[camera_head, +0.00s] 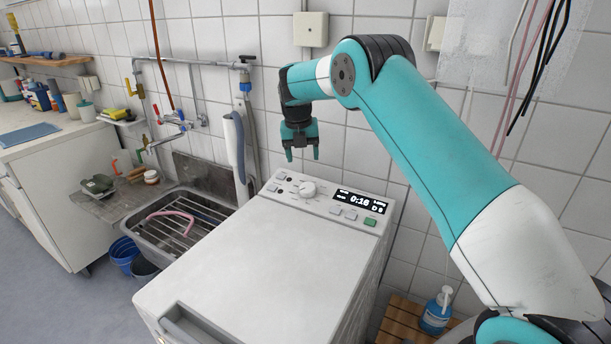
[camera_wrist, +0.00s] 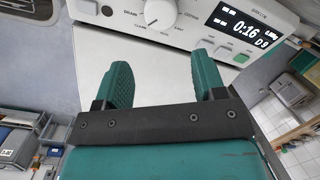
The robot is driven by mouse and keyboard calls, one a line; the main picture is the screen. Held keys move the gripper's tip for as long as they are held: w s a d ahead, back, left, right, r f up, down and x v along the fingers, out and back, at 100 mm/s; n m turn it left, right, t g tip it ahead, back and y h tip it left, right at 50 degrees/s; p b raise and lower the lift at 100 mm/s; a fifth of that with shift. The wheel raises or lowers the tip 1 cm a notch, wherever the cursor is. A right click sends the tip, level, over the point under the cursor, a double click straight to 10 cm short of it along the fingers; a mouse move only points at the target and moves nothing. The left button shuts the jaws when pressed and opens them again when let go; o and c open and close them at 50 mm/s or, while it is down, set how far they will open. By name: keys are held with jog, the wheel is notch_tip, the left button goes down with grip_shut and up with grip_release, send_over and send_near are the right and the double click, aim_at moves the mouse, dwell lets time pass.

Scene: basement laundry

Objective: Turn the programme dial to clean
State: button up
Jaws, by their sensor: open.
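The programme dial (camera_head: 307,189) is a round white knob on the control panel at the back of the white top-loading washer (camera_head: 245,255). In the wrist view the dial (camera_wrist: 160,13) is near the top edge, partly cut off, with small printed labels around it; one to its lower left seems to read "CLEAN". The dial's pointer is not clear. My gripper (camera_head: 301,155) is open and empty, pointing down above the panel near the dial, apart from it. In the wrist view its two teal fingers (camera_wrist: 170,82) are spread below the dial.
The panel's display (camera_head: 358,200) reads 0:16, with a green button (camera_head: 370,221) and grey buttons near it. A sink (camera_head: 180,225) with a rack and hose stands left. A blue bottle (camera_head: 437,310) stands right of the washer. The washer's lid is clear.

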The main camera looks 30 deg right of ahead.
jog(key=r, duration=0.3)
jog(key=a+r, duration=0.1)
jog(key=r, duration=0.1)
jog(key=shift+s+r+p, duration=0.2)
jog(key=shift+r+p, duration=0.1)
jog(key=shift+p, duration=0.1)
